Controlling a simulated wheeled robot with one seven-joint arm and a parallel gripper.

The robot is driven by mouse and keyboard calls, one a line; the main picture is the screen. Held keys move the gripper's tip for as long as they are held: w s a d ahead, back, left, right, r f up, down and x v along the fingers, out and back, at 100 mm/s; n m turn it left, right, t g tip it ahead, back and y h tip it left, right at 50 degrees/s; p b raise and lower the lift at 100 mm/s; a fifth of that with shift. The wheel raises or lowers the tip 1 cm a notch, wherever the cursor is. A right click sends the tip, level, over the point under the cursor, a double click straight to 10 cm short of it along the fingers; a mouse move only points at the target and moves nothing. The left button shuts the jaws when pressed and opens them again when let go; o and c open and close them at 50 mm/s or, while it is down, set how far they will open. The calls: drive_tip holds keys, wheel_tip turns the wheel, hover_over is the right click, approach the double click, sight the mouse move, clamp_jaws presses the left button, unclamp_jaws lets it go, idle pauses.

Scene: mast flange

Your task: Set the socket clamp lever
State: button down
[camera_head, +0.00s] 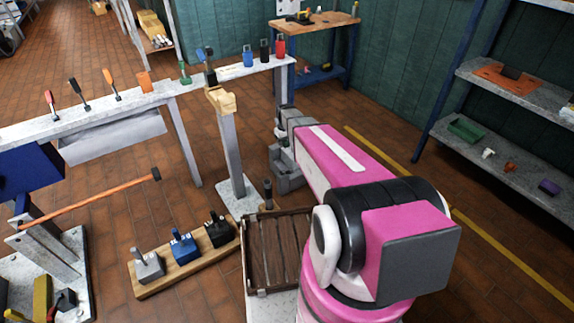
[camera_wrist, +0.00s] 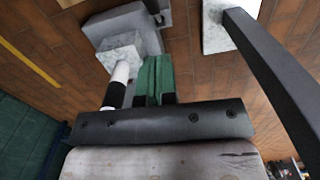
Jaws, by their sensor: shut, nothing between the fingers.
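In the wrist view my gripper (camera_wrist: 157,62) has its two green fingers shut together with nothing between them. Just left of the fingers is a white rod with a black band (camera_wrist: 118,84), perhaps the lever; I cannot tell if they touch. Past the fingertips is a grey stand with a speckled block (camera_wrist: 120,48). A small dark upright piece (camera_wrist: 154,8) shows at its far side. In the head view the grey stand (camera_head: 290,182) is below the end of my pink arm, with the dark upright piece (camera_head: 268,191) at its left. My arm hides the fingers there.
A grey post (camera_head: 230,150) with a tan top stands close to the left; it crosses the right of the wrist view (camera_wrist: 270,75). A slatted crate (camera_head: 275,250) and a wooden board (camera_head: 140,285) with several clamp-like pieces are nearer. A tool bench (camera_head: 110,120) stands behind left. Floor is clear right.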

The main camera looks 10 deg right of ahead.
drive_tip(key=w+f, duration=0.3)
drive_tip(key=w, duration=0.1)
approach(291, 170)
drive_tip(key=w+a+f, duration=0.2)
drive_tip(key=w+f, duration=0.3)
drive_tip(key=f, duration=0.1)
drive_tip(key=shift+s+d+f+n, duration=0.25)
drive_tip(key=shift+s+f+n, duration=0.15)
drive_tip(key=shift+s+f, duration=0.35)
drive_tip(key=shift+s+d+f, duration=0.2)
drive_tip(key=shift+s+f, duration=0.2)
drive_tip(key=shift+s, duration=0.05)
drive_tip(key=shift+s+d+f+t+y, duration=0.1)
drive_tip(key=shift+s+f+t+y, duration=0.15)
drive_tip(key=shift+s, duration=0.2)
drive_tip(key=shift+s+d+f+t+y, duration=0.1)
drive_tip(key=shift+s+d+f+t, duration=0.05)
drive_tip(key=shift+s+t, duration=0.25)
drive_tip(key=shift+s+d+f, duration=0.3)
drive_tip(key=shift+s+f, duration=0.25)
drive_tip(key=shift+f, duration=0.05)
